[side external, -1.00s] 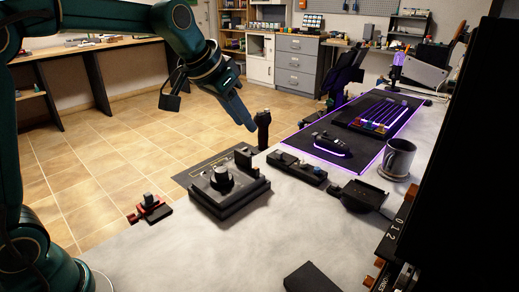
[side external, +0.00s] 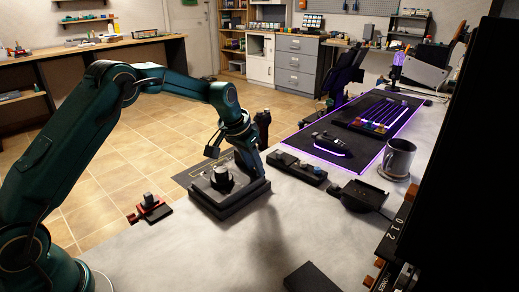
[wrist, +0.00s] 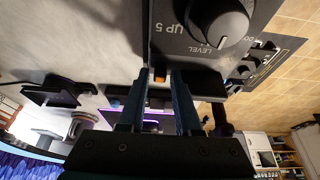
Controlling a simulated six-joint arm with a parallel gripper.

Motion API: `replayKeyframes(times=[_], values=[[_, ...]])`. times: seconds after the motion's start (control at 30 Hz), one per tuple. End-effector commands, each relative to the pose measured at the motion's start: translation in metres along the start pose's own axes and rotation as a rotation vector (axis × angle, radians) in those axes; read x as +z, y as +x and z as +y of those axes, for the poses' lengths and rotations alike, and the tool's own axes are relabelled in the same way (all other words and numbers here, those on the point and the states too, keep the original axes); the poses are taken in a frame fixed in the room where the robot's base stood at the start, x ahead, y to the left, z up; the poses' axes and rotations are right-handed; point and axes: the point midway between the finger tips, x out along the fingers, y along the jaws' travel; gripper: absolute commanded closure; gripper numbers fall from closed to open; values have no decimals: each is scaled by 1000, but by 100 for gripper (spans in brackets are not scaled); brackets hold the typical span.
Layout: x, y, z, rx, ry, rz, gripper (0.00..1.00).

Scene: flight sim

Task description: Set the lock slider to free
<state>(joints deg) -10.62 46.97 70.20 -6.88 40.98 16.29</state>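The black control box with a round knob (side external: 221,178) stands on the grey desk in the side view. In the wrist view the knob (wrist: 221,22) sits beside the words "UP 5" and "LEVEL". A small orange tab (wrist: 159,75) at the box's edge may be the lock slider; its marking is not readable. My gripper (side external: 257,172) points down at the far right edge of the box. In the wrist view my gripper (wrist: 160,88) has its two fingers apart, with the orange tab showing between them. I cannot tell whether either finger touches it.
A black stick (side external: 264,128) stands just behind my gripper. A switch strip (side external: 300,168) lies to the right. A red and black device (side external: 150,208) sits left. The front desk is mostly clear.

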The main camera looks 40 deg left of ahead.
Motion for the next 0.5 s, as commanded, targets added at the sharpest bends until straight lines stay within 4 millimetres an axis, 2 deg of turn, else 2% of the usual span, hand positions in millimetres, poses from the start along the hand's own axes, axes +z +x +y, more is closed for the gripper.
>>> replayKeyframes(times=[0.27,0.37,0.5], values=[[0,2,0,0,0,0,68],[0,2,0,0,0,0,100],[0,2,0,0,0,0,100]])
